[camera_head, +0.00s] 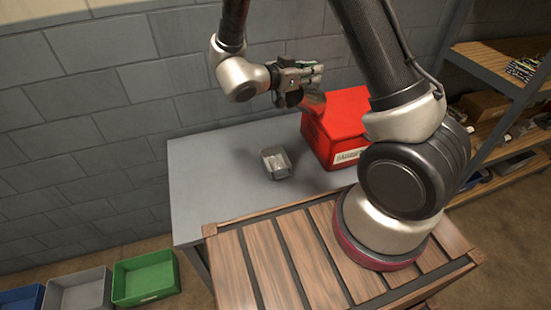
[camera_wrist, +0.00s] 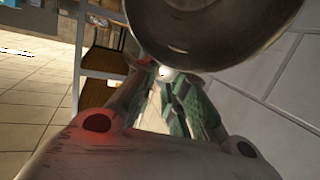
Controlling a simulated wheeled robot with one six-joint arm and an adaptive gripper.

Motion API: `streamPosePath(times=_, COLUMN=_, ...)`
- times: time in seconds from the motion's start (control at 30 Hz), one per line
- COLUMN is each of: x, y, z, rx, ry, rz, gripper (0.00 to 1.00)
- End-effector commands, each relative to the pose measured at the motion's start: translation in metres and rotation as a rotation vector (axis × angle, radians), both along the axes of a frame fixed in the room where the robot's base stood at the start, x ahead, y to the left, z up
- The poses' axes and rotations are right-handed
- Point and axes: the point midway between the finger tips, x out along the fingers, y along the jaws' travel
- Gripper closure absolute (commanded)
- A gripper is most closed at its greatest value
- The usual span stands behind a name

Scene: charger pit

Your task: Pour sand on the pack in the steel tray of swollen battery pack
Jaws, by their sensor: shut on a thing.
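The steel tray (camera_head: 276,163) is a small open grey metal box on the grey table, with a pale pack (camera_head: 277,160) inside, too small to make out well. My gripper (camera_head: 314,72) is high above the table, up and right of the tray in the head view. Its green fingers (camera_wrist: 165,78) show in the wrist view, shut on a dark, rounded scoop-like vessel (camera_wrist: 218,28) that fills the top of that view.
A red box (camera_head: 338,127) with a white label stands right of the tray, partly behind my arm. The grey table (camera_head: 205,165) is bare left of the tray. Blue, grey and green (camera_head: 146,278) bins stand on the floor. Loaded shelves (camera_head: 500,110) stand at the right.

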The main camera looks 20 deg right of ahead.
Motion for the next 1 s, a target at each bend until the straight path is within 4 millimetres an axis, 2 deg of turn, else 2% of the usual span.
streamPosePath(times=0.17, x=0.003, y=-0.011, z=-0.001, rx=0.183, ry=0.050, rz=-0.005, gripper=1.00)
streamPosePath(times=0.3, x=0.006, y=-0.022, z=-0.020, rx=0.326, ry=0.096, rz=-0.006, gripper=1.00)
streamPosePath(times=0.43, x=0.011, y=-0.035, z=-0.011, rx=0.445, ry=0.129, rz=-0.007, gripper=1.00)
streamPosePath(times=0.63, x=0.015, y=-0.051, z=-0.026, rx=0.620, ry=0.189, rz=-0.008, gripper=1.00)
streamPosePath(times=0.8, x=0.018, y=-0.060, z=-0.039, rx=0.761, ry=0.232, rz=-0.008, gripper=1.00)
streamPosePath(times=1.0, x=0.019, y=-0.063, z=-0.041, rx=0.863, ry=0.267, rz=-0.006, gripper=1.00)
